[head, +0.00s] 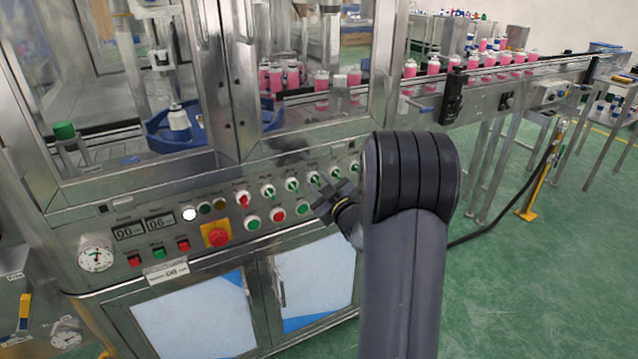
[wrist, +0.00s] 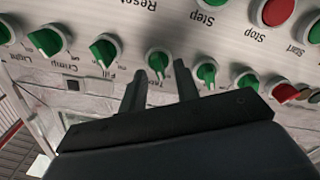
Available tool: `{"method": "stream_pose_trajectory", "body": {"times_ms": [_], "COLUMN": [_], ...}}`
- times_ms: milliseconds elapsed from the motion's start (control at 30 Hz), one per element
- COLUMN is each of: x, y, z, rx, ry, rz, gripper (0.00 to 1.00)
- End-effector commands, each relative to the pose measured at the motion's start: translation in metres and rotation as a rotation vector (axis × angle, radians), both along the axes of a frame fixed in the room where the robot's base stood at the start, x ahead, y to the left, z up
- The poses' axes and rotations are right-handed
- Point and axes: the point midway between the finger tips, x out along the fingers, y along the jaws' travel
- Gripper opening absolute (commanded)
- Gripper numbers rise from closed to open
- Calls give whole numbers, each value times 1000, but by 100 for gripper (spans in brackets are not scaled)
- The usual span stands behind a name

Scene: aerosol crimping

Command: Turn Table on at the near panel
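The near panel (head: 130,205) is a steel control front with a row of green selector knobs and one red one. The Table knob (wrist: 158,62) is green on a pale collar, with a partly legible label beneath it in the upside-down wrist view. It also shows in the head view (head: 314,178). My gripper (wrist: 160,72) is open, its two dark fingers on either side of this knob and apart from each other. I cannot tell whether they touch it. In the head view my gripper (head: 322,203) is in front of the panel, partly behind my arm.
The Fill knob (wrist: 103,50) and another green knob (wrist: 207,75) are close on either side. Push buttons (head: 277,214) sit below the knobs, and a red emergency stop (head: 216,235) on yellow is further left. A conveyor (head: 520,68) with pink bottles runs right.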

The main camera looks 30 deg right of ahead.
Motion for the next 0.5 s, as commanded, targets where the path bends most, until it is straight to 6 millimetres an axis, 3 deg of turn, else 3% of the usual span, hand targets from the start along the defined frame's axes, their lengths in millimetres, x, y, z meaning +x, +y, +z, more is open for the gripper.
{"method": "stream_pose_trajectory", "body": {"times_ms": [367,500], "x": [9,9], "y": [0,0], "z": [0,0], "rx": [1,1], "ry": [0,0], "rz": [-1,-1], "gripper": [30,21]}}
